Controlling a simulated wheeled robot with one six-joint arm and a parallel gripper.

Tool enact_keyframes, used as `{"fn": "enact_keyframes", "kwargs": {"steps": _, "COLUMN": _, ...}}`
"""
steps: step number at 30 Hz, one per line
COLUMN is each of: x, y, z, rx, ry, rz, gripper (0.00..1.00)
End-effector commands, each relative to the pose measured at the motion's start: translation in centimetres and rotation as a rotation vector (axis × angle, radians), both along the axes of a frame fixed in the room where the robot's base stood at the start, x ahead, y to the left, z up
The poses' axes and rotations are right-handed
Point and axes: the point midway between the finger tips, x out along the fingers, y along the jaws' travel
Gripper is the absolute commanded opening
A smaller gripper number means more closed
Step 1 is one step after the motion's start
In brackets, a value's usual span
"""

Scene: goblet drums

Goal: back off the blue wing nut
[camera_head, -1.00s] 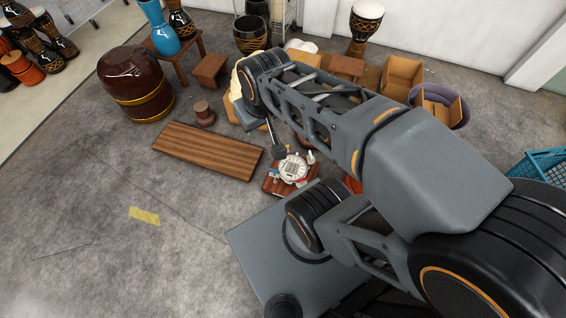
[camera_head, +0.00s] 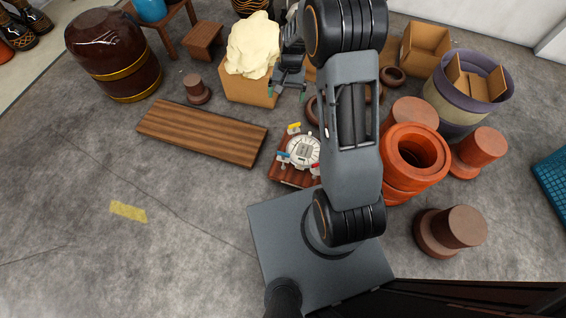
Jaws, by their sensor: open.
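The blue wing nut (camera_head: 283,156) is a small blue piece at the left edge of a round white dial-like head (camera_head: 303,151). A yellow piece (camera_head: 294,128) sits at the head's top left and a red piece (camera_head: 315,168) at its lower right. The head rests on a reddish-brown wooden board (camera_head: 285,176). My gripper (camera_head: 287,95) hangs above and beyond the head in the picture, jaws apart, with nothing between the fingers. It is clear of the blue wing nut. My arm covers the area just right of the head.
A striped wooden plank (camera_head: 205,132) lies to the left. Orange rings (camera_head: 415,158) and brown drum forms (camera_head: 458,228) stand to the right.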

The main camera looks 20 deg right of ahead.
Motion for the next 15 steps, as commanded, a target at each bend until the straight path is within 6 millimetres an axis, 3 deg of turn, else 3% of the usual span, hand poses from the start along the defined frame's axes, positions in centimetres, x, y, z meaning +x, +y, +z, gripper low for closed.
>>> {"fn": "enact_keyframes", "kwargs": {"steps": 1, "x": 0.6, "y": -0.3, "z": -5.6, "rx": 0.008, "ry": 0.039, "rz": -0.026, "gripper": 0.96}}
{"fn": "enact_keyframes", "kwargs": {"steps": 6, "x": 1.5, "y": -0.8, "z": -15.4, "rx": 0.026, "ry": 0.127, "rz": -0.103, "gripper": 0.96}}
{"fn": "enact_keyframes", "kwargs": {"steps": 10, "x": 1.6, "y": -1.0, "z": -20.1, "rx": 0.035, "ry": 0.171, "rz": -0.141, "gripper": 0.96}}
{"fn": "enact_keyframes", "kwargs": {"steps": 15, "x": 1.4, "y": -1.0, "z": -23.3, "rx": 0.040, "ry": 0.199, "rz": -0.165, "gripper": 0.96}}
